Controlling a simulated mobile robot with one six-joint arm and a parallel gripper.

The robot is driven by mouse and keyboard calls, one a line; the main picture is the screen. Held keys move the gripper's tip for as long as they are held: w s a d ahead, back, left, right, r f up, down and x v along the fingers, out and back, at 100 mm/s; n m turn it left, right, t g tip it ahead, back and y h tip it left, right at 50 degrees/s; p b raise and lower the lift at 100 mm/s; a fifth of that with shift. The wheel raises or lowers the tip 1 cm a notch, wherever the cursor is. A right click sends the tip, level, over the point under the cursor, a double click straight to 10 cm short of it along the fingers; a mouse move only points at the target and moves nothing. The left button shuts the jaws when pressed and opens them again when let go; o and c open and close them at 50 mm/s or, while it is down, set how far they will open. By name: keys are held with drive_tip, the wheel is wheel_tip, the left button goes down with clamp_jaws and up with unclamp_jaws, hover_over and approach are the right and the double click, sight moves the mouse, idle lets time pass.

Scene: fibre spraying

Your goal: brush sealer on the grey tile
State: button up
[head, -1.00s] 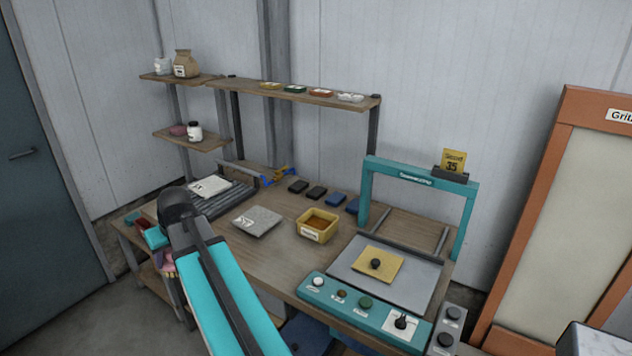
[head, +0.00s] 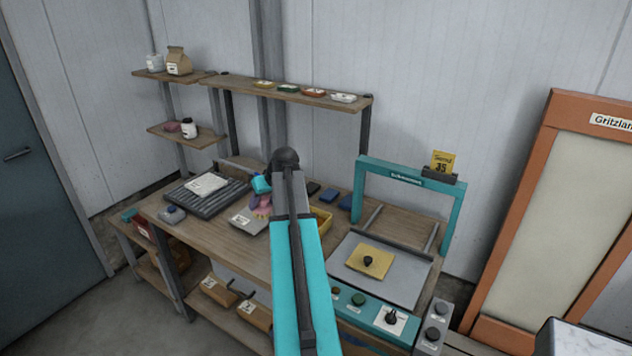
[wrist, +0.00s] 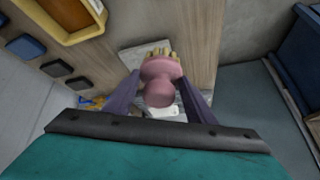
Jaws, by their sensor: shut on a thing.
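My gripper (wrist: 160,92) is shut on a pink brush (wrist: 160,82) with pale yellow bristles, seen in the wrist view. The brush also shows in the head view (head: 261,208), at the right part of the grey tile. The grey tile (head: 243,222) lies flat on the bench with a white label, and the brush hides part of it. In the wrist view the tile (wrist: 140,52) lies beyond the bristles. I cannot tell whether the bristles touch it. A yellow tray (head: 324,214) stands right of the tile, mostly hidden by my arm; its corner shows in the wrist view (wrist: 92,27).
A dark slatted rack (head: 232,193) with a white card is left of the tile. Dark and blue blocks (head: 328,195) lie behind the tray. A teal-framed press (head: 358,215) stands on the right. A small grey-blue object (head: 172,215) sits near the left front edge.

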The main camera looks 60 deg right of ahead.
drive_tip(key=s+d+r+m+h+p, duration=0.1)
drive_tip(key=s+d+r+p, duration=0.1)
drive_tip(key=s+d, duration=0.9)
drive_tip(key=d, duration=0.4)
drive_tip(key=shift+s+m+p, duration=0.2)
drive_tip(key=shift+m+p, duration=0.1)
drive_tip(key=shift+m, duration=0.1)
drive_tip(key=shift+a, duration=0.1)
drive_tip(key=shift+f+b, duration=3.25)
drive_tip(key=shift+f, duration=3)
wheel_tip(320, 180, up, 11)
drive_tip(key=p, duration=0.4)
drive_tip(key=shift+f, duration=0.2)
